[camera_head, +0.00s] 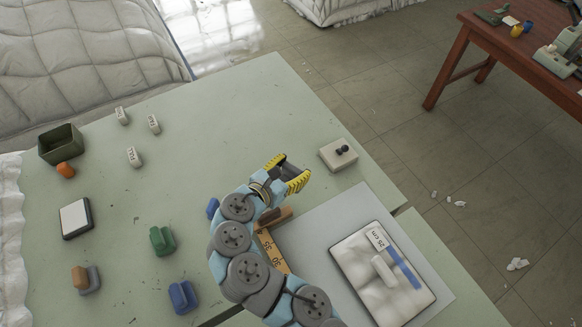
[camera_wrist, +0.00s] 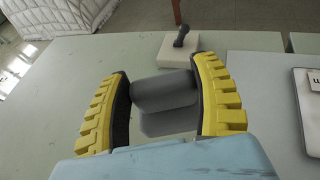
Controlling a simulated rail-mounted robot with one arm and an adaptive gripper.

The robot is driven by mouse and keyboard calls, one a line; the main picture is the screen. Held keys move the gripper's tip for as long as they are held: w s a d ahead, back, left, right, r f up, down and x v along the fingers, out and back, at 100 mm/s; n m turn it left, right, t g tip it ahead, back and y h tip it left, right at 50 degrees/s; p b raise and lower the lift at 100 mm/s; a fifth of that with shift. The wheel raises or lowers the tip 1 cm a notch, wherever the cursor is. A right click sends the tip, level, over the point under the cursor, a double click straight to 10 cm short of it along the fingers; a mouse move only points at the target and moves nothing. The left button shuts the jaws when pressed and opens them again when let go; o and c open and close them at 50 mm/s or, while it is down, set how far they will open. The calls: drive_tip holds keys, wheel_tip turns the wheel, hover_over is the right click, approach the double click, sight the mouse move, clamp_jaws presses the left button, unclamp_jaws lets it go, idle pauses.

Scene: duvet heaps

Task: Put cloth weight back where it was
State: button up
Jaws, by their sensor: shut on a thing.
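My gripper (camera_head: 286,174) is above the green table (camera_head: 265,100), left of a pale block with a dark knob. In the wrist view its yellow-padded fingers (camera_wrist: 165,100) are shut on a dark grey cloth weight (camera_wrist: 165,92), a rounded bar over a flatter base. In the head view the weight is mostly hidden between the fingers. Similar-shaped pieces stand on the table: a green one (camera_head: 161,241), a blue one (camera_head: 183,297) and an orange-and-grey one (camera_head: 86,279). Another blue piece (camera_head: 212,208) is partly hidden by my arm.
The pale block (camera_head: 338,155) also shows ahead in the wrist view (camera_wrist: 178,55). A wooden ruler (camera_head: 276,255) lies under my arm. A dark green box (camera_head: 61,144) and white tags (camera_head: 134,156) are left. The back middle is clear.

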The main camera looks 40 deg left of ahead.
drive_tip(key=w+a+f+b, duration=0.2)
drive_tip(key=w+a+f, duration=0.3)
drive_tip(key=f, duration=0.1)
drive_tip(key=shift+a+f, duration=0.15)
drive_tip(key=shift+f, duration=0.1)
drive_tip(key=shift+w+a+f+b, duration=0.25)
drive_tip(key=shift+f+b, duration=0.1)
drive_tip(key=shift+f, duration=0.15)
drive_tip(key=shift+f+b, duration=0.45)
drive_tip(key=shift+f, duration=0.8)
drive_tip(key=shift+s+f, duration=0.1)
drive_tip(key=shift+f, duration=0.1)
drive_tip(key=o, duration=1.3)
